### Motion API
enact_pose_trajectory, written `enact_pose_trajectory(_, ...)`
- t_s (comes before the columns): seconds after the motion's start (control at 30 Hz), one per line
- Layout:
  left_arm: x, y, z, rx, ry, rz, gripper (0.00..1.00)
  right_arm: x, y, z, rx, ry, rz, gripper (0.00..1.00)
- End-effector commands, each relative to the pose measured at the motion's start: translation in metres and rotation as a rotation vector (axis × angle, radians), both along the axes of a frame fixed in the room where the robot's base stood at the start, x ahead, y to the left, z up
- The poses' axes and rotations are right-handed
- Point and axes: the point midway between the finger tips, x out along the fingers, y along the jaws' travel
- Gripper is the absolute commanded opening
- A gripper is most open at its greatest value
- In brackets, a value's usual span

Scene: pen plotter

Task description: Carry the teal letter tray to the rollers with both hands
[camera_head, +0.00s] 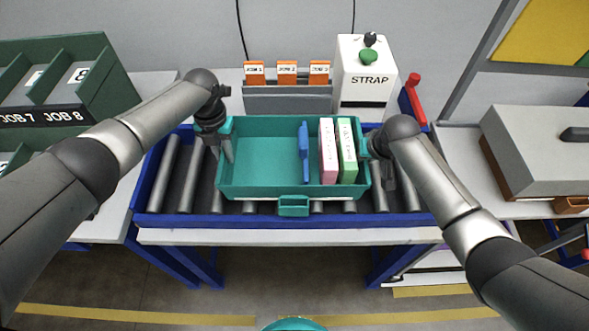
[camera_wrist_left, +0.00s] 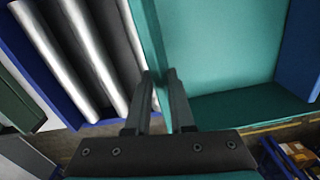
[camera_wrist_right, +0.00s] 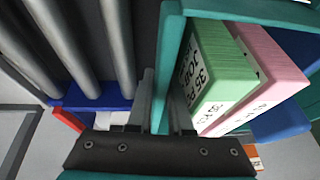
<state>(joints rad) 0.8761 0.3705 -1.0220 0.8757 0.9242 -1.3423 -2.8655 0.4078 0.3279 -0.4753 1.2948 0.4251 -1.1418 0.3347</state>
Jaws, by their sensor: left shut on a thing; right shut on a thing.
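The teal letter tray (camera_head: 265,180) is over the roller conveyor, in the middle of the head view, and looks about level. Whether it rests on the rollers (camera_head: 188,180) or hangs just above them I cannot tell. Inside it stand a blue divider (camera_head: 304,153), a pink pad (camera_head: 327,150) and a green pad (camera_head: 347,150). My left gripper (camera_head: 228,150) is shut on the tray's left wall, also seen in the left wrist view (camera_wrist_left: 157,92). My right gripper (camera_wrist_right: 162,97) is shut on the right wall, beside the green pad; in the head view its fingers are partly hidden by the arm.
The conveyor has a blue frame (camera_head: 290,221). Behind it stand a grey rack (camera_head: 288,98) with orange job cards and a white STRAP machine (camera_head: 366,75). A green JOB sorter (camera_head: 70,80) is at left, a grey box (camera_head: 535,148) at right, and a red handle (camera_head: 413,95) at back right.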

Motion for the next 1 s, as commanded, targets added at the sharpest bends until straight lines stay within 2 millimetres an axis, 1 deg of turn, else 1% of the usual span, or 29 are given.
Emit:
enact_pose_trajectory(0.03,0.0,-0.004,-0.002,-0.004,-0.002,-0.008,0.0,0.002,0.004,0.0,0.006,-0.007,0.006,0.0)
enact_pose_trajectory(0.07,-0.001,-0.003,-0.004,-0.003,0.0,-0.007,0.23,0.001,0.004,-0.001,0.005,-0.005,0.007,0.19)
enact_pose_trajectory(0.3,0.0,-0.002,-0.003,-0.002,-0.001,-0.004,0.5,0.001,0.002,-0.001,0.003,-0.003,0.004,0.46)
enact_pose_trajectory(0.33,0.0,-0.002,-0.002,-0.002,-0.001,-0.004,0.51,0.001,0.002,-0.001,0.002,-0.003,0.004,0.48)
enact_pose_trajectory(0.8,0.0,0.0,-0.001,-0.001,-0.001,-0.001,0.51,0.0,0.0,-0.002,0.0,0.0,0.001,0.48)
enact_pose_trajectory(0.93,0.001,0.0,0.005,-0.001,-0.002,-0.001,0.51,0.0,0.0,-0.002,0.0,0.0,0.001,0.48)
enact_pose_trajectory(1.0,0.002,0.0,0.013,-0.002,-0.004,0.0,0.51,0.0,0.0,-0.002,0.0,0.0,0.001,0.48)
